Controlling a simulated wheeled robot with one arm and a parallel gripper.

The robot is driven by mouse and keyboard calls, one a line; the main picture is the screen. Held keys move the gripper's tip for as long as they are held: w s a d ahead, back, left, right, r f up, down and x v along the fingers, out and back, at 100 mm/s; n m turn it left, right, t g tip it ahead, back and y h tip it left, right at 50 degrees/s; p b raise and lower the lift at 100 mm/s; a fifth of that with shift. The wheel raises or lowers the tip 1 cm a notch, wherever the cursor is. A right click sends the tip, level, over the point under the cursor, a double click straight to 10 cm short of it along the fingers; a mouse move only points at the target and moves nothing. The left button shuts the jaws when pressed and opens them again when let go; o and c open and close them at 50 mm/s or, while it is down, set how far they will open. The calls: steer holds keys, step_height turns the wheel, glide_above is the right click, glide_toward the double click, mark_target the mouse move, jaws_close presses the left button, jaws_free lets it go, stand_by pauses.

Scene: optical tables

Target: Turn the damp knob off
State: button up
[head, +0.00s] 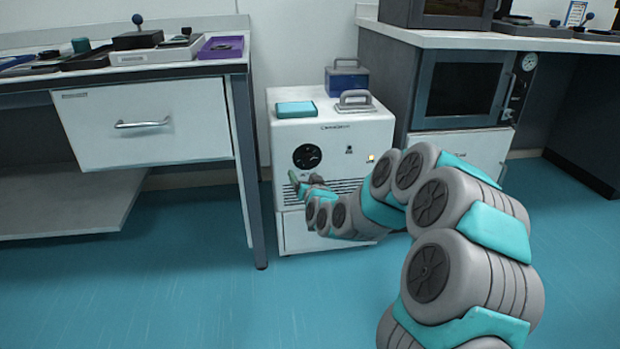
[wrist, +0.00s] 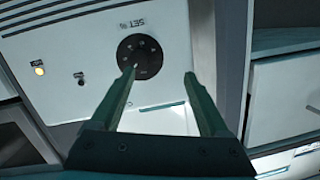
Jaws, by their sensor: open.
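A white box-shaped unit (head: 352,130) stands on the floor between the benches. A round black dial knob (head: 307,156) with pale marks is on its front; it also shows in the wrist view (wrist: 146,52), beside an upside-down label that seems to read SET. My gripper (head: 298,184) is at the unit's front, just below the dial in the head view. In the wrist view my gripper (wrist: 160,73) is open and empty. Its left finger overlaps the dial's lower edge and its right finger is clear of it. I cannot tell whether they touch.
A small black switch (wrist: 79,77) and a lit yellow lamp (wrist: 39,70) are on the same panel. A teal box (head: 296,109) and a grey handled piece (head: 355,102) sit on top. A drawer bench (head: 150,128) stands left, an oven (head: 462,90) right.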

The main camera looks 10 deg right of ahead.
mark_target(309, 162)
steer(key=shift+m+t+h, duration=0.6)
steer(key=shift+t+h, duration=0.2)
steer(key=shift+t, duration=0.1)
steer(key=shift+w+d+f+b, duration=0.25)
steer(key=shift+w+d, duration=0.25)
steer(key=shift+w, duration=1)
steer(key=shift+w+d+f+b, duration=0.3)
steer(key=shift+w+d, duration=0.15)
steer(key=shift+w, duration=1.1)
steer(key=shift+w+d+f+b, duration=0.25)
steer(key=shift+w+d, duration=0.25)
steer(key=shift+w, duration=1)
jaws_close()
